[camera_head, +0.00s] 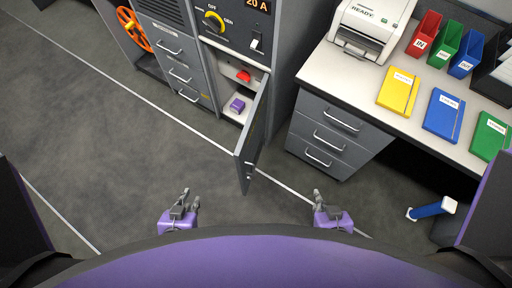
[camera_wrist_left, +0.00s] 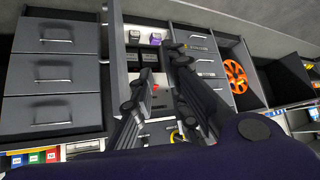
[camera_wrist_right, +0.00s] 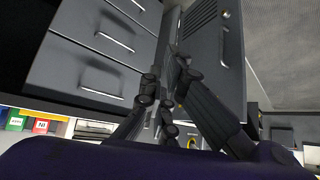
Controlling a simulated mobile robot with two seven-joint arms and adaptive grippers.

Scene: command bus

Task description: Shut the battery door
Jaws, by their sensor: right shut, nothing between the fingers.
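The grey battery door (camera_head: 253,135) stands wide open in the head view, swung out from the cabinet toward me. A louvred grey panel, apparently this door (camera_wrist_right: 212,60), fills the upper right wrist view. Behind it the compartment (camera_head: 228,115) is open, with a purple block (camera_head: 237,105) and a red piece (camera_head: 243,76) inside. My left gripper (camera_head: 190,195) is open and empty, left of the door's free edge and apart from it. The left wrist view shows its fingers (camera_wrist_left: 158,66) spread. My right gripper (camera_head: 317,194) is shut and empty, right of the door and apart from it.
A desk with drawers (camera_head: 330,130) stands right of the door, carrying a printer (camera_head: 370,28) and coloured binders. Grey drawers (camera_head: 175,60) and an orange wheel (camera_head: 134,29) are at the left. A blue cylinder (camera_head: 430,209) is at the right. Floor at the left is clear.

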